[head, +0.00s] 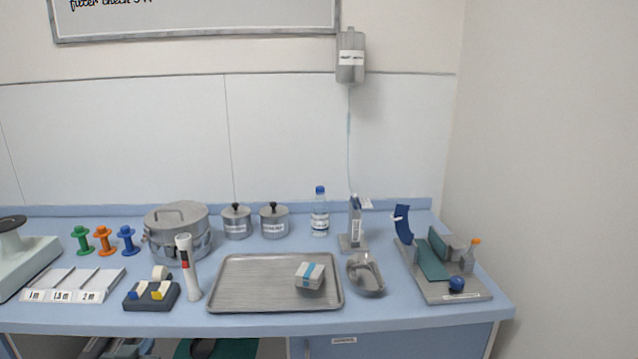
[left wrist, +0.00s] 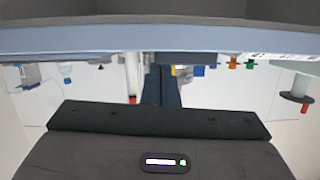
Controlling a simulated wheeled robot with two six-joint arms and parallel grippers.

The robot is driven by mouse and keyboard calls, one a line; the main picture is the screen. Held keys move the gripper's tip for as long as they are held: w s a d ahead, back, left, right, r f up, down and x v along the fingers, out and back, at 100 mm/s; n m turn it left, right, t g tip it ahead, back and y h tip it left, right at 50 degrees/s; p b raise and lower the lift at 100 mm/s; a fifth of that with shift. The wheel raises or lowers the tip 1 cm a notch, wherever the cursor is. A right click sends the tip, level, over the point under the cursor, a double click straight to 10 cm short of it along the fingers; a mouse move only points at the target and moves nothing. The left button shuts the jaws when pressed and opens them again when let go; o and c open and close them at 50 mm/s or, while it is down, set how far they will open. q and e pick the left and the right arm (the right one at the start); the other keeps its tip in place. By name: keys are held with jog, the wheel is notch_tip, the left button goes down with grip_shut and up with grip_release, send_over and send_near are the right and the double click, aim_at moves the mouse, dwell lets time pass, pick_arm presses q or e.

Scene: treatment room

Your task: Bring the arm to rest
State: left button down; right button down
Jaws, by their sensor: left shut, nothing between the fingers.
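My left gripper (left wrist: 162,78) shows in the left wrist view, its two dark fingers close together with nothing between them. Its dark wrist body (left wrist: 160,150) fills the bottom of that view. The picture there is upside down, with the blue counter edge (left wrist: 90,42) across the top and the things on the counter hanging below it. The fingertips overlap the counter edge in the picture; I cannot tell their distance from it. I cannot make out either gripper clearly in the head view, and my right gripper is not seen.
The blue counter (head: 365,315) holds a metal tray (head: 240,298) with a small box (head: 310,276), a white upright device (head: 187,268), a large pot (head: 177,232), spools (head: 105,241) and a kidney dish (head: 367,282). A base with a blue ball (head: 457,284) stands at right.

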pick_arm(q)
jog(key=s+d+f+g, duration=0.3)
jog(key=s+f+g, duration=0.15)
jog(key=s, duration=0.65)
jog(key=s+d+f+m+g+h, duration=0.1)
jog(key=s+d+f+g, duration=0.3)
jog(key=s, duration=0.7)
jog(key=s+d+f+g, duration=0.2)
jog(key=s+f, duration=0.4)
jog(key=s, duration=0.5)
notch_tip(320, 180, down, 29)
jog(key=a+g, duration=0.2)
jog(key=s+f, duration=0.6)
jog(key=f, duration=0.3)
jog(key=s+a+f, duration=0.1)
jog(key=s+f, duration=0.6)
jog(key=f, duration=0.2)
jog(key=shift+a+f+g, duration=0.15)
jog(key=shift+a+g, duration=0.15)
jog(key=shift+g, duration=0.05)
